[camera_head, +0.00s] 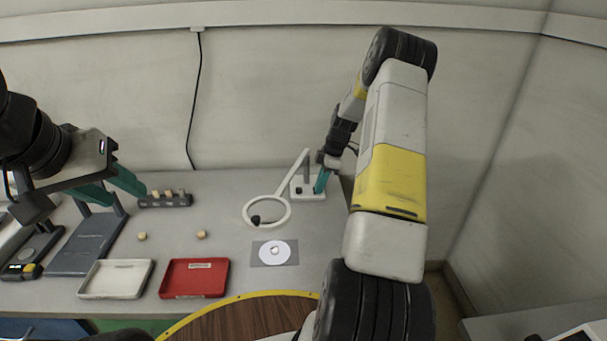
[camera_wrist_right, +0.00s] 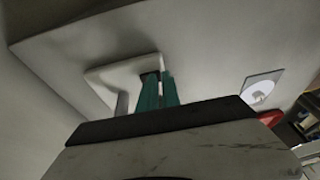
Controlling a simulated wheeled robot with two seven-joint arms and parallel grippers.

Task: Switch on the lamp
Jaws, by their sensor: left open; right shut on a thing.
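The lamp is a white ring (camera_head: 247,212) on a slanted arm, rising from a flat white base (camera_head: 318,196) at the table's back right. No glow shows on the ring. The base also shows in the right wrist view (camera_wrist_right: 104,76), with a small dark knob (camera_wrist_right: 150,76) on it. My right gripper (camera_head: 320,184) is down at the base, its teal fingers (camera_wrist_right: 160,80) nearly together at the knob. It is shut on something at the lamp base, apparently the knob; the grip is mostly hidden. My left gripper (camera_head: 122,188) is open and empty above the table's left part.
A white tray (camera_head: 116,292) and a red tray (camera_head: 195,293) lie at the front. A grey card with a white disc (camera_head: 266,256) lies below the ring. Two small tan pieces (camera_head: 142,236) (camera_head: 202,234) lie mid-table. A dark rack (camera_head: 150,201) stands behind.

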